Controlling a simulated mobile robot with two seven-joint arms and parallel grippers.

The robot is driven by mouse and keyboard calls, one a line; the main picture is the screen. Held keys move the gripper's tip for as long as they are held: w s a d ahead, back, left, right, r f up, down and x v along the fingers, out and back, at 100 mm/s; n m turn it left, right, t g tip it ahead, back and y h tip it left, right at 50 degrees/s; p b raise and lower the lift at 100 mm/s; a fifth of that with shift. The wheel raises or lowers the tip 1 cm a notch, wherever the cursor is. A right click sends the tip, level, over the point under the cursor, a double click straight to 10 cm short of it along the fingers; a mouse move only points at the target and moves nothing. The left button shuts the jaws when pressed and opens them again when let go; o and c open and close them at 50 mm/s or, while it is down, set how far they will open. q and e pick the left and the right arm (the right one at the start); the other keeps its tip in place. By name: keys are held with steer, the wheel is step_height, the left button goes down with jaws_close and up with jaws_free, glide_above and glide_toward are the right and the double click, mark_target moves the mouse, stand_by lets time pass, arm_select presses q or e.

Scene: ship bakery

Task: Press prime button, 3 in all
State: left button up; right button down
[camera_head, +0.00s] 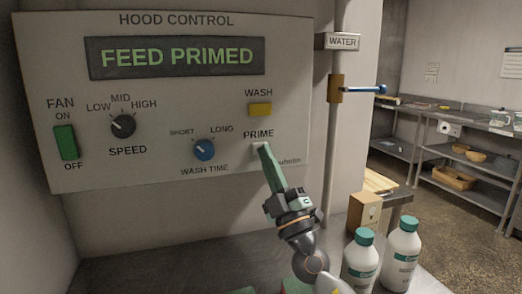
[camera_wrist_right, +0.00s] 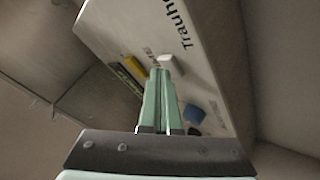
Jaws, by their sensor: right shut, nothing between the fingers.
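The hood control panel (camera_head: 40,110) fills the left of the head view, and its display (camera_head: 178,57) reads "FEED PRIMED" in green. The white prime button (camera_head: 258,147) is under the label "PRIME", partly hidden by my right gripper; it also shows in the right wrist view (camera_wrist_right: 173,62). My right gripper (camera_head: 264,147) has its green fingers shut and empty, with the tips at the button. I cannot tell whether they touch it. In the wrist view the fingertips (camera_wrist_right: 160,73) overlap the button's lower edge. My left gripper is not in view.
The yellow wash button (camera_head: 260,109) is just above, and the blue wash time knob (camera_head: 204,149) is to the left. A pipe with a blue-handled valve (camera_head: 365,89) stands right of the panel. Two white bottles (camera_head: 361,265) (camera_head: 402,257) stand near my right arm.

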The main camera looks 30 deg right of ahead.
steer(key=shift+s, duration=0.15)
steer(key=shift+s+a, duration=0.15)
steer(key=shift+s, duration=0.55)
steer(key=shift+s+a+p, duration=0.15)
steer(key=shift+s+a, duration=0.05)
steer(key=shift+s, duration=0.6)
steer(key=shift+s+a+p, duration=0.2)
steer(key=shift+s, duration=0.65)
steer(key=shift+s+a+p, duration=0.15)
steer(key=shift+s+a, duration=0.05)
steer(key=shift+s, duration=0.6)
